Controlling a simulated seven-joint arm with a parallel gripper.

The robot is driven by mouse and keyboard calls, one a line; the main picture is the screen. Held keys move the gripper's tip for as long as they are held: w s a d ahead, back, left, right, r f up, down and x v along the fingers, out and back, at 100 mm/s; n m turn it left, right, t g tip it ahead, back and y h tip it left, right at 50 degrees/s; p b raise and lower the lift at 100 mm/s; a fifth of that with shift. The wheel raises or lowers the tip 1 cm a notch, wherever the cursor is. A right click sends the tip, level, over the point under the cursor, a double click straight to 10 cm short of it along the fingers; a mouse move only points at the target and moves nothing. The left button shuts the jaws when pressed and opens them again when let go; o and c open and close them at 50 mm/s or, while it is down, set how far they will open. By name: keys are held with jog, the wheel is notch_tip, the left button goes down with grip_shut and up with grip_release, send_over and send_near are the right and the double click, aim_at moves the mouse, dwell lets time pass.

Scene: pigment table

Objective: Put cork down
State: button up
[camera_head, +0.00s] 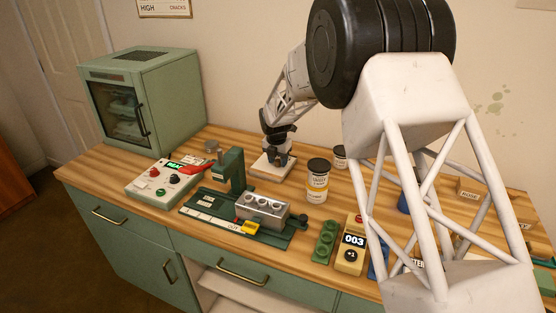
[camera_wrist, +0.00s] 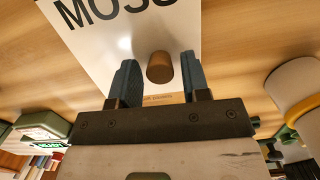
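The cork (camera_wrist: 159,67) is a small brown cylinder, seen end-on over a white card (camera_wrist: 110,45) with large dark letters, "MOSS" as far as readable. My gripper (camera_head: 277,161) is low over that white card (camera_head: 259,170) on the bench in the head view. In the wrist view its two blue fingers stand on either side of the cork, with a narrow gap showing on each side. The fingers are open. The cork's contact with the card is hard to judge, and the cork is not clear in the head view.
A green press (camera_head: 234,172) with a grey metal block (camera_head: 263,209) stands left and in front of the card. A white tub (camera_head: 317,184) stands close on the right. A control box (camera_head: 162,183) and green oven (camera_head: 150,100) are farther left.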

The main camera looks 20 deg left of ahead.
jog(key=shift+r, duration=0.15)
notch_tip(320, 180, up, 12)
jog(key=s, duration=0.1)
jog(key=shift+s, duration=0.25)
dwell(0.6)
dwell(0.5)
jog(key=s+d+r+m, duration=0.5)
jog(key=d, duration=0.6)
jog(key=s+d+r+m, duration=0.5)
jog(key=d+m, duration=0.1)
jog(key=d, duration=0.5)
jog(key=s+d+r+m, duration=0.5)
jog(key=d, duration=0.6)
jog(key=s+d+f+m, duration=0.1)
jog(key=s+d+m, duration=0.5)
jog(key=s, duration=0.4)
jog(key=s+d+f+m, duration=0.2)
jog(key=s+d+m, duration=0.4)
jog(key=s, duration=0.5)
jog(key=s+d+f+m+t, duration=0.1)
jog(key=s+d+f+m, duration=0.1)
jog(key=s+d+m, duration=0.5)
jog(key=s+d, duration=0.2)
jog(key=s, duration=0.2)
